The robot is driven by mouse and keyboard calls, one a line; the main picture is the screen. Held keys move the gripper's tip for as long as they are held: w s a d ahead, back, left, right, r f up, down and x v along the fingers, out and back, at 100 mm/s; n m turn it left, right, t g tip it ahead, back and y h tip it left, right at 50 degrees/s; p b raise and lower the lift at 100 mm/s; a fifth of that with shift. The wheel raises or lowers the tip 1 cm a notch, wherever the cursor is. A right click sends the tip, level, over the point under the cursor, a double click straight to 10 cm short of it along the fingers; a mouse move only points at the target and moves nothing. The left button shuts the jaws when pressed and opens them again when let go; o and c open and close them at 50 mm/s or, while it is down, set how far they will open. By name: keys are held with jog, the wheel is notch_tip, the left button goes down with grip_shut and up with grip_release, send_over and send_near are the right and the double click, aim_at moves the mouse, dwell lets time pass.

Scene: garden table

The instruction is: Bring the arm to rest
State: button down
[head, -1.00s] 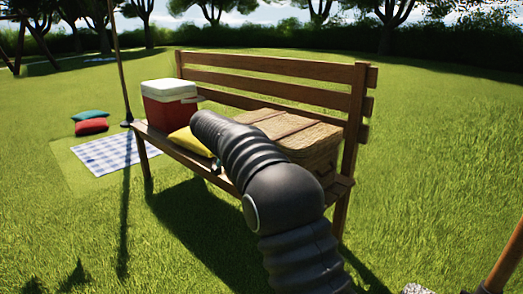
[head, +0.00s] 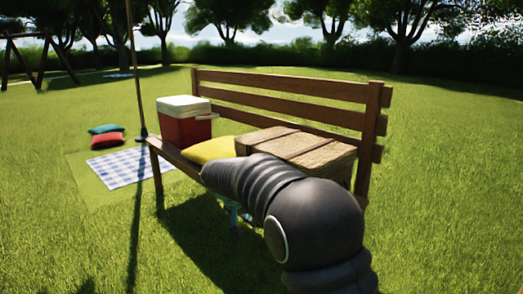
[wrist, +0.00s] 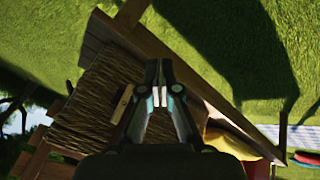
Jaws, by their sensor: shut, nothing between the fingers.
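My arm reaches across the front of the wooden bench (head: 290,89) in the head view, its dark links covering part of the seat. My gripper is mostly hidden there behind the arm, with only a small teal part showing below it. In the wrist view my gripper (wrist: 160,96) is shut and empty, its two pale fingertips together. The wicker basket (wrist: 90,100) lies behind and to the left of the fingers in that view. I cannot tell the exact gap between them.
On the bench stand a red and white cooler (head: 185,127), a yellow cushion (head: 212,149) and the wicker basket (head: 318,155). A thin pole (head: 134,70) rises left of the bench. A checked blanket (head: 128,168) and cushions (head: 107,138) lie on the grass. Open lawn surrounds the bench.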

jog(key=s+d+r+y+p, duration=0.1)
jog(key=s+d, duration=0.5)
jog(key=s, duration=0.6)
jog(key=s+d+r+t+y+p, duration=0.1)
jog(key=s+d+r, duration=0.5)
jog(key=s, duration=0.7)
jog(key=s+d+r+y+p, duration=0.2)
jog(key=s+d+r+p, duration=0.2)
jog(key=s, duration=0.9)
jog(key=shift+d+r+y, duration=0.15)
jog(key=shift+d+y, duration=0.15)
jog(key=shift+d, duration=0.8)
